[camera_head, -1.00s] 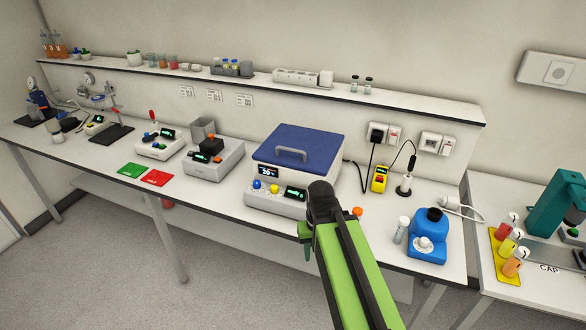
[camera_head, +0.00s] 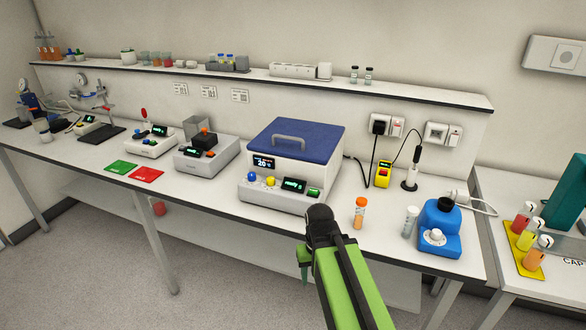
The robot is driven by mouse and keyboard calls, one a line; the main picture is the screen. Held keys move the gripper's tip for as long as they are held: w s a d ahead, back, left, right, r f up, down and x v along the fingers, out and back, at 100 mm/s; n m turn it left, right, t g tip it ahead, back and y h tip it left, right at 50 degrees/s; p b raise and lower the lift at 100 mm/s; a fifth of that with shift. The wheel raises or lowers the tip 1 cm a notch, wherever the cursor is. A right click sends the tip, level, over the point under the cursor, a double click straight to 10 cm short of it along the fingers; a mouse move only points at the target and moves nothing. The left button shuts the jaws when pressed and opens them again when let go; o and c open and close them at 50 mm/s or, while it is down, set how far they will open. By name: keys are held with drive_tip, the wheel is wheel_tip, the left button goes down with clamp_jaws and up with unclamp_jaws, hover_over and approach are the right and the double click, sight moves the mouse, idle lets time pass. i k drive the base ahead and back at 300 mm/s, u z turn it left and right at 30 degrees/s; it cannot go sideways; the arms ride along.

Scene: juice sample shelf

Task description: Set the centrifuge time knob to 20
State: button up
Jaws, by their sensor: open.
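The centrifuge is a white box with a blue lid (camera_head: 296,138) and stands on the bench at the picture's middle. Its lid is shut. Its upper display (camera_head: 263,162) seems to read 20, with small, hard-to-read text around it. On the front panel are a blue knob (camera_head: 251,177), a yellow knob (camera_head: 269,180), a small green-lit display (camera_head: 293,185) and a green button (camera_head: 313,193). I cannot read which knob is for time. My gripper (camera_head: 304,268) is open in front of the bench edge, below and right of the knobs, apart from them. My arm hides most of it.
An orange-capped tube (camera_head: 359,213), a white-capped tube (camera_head: 410,221) and a blue device (camera_head: 439,229) stand right of the centrifuge. A yellow switch box (camera_head: 383,174) with cables is behind. Other instruments stand left. Bench space before the panel is clear.

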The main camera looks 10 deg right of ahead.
sight(270, 181)
drive_tip(key=z, duration=0.05)
drive_tip(key=k, duration=1.15)
drive_tip(key=u, duration=0.75)
drive_tip(key=i, duration=1.05)
drive_tip(key=u, duration=0.4)
drive_tip(key=i, duration=0.85)
drive_tip(key=z, duration=0.15)
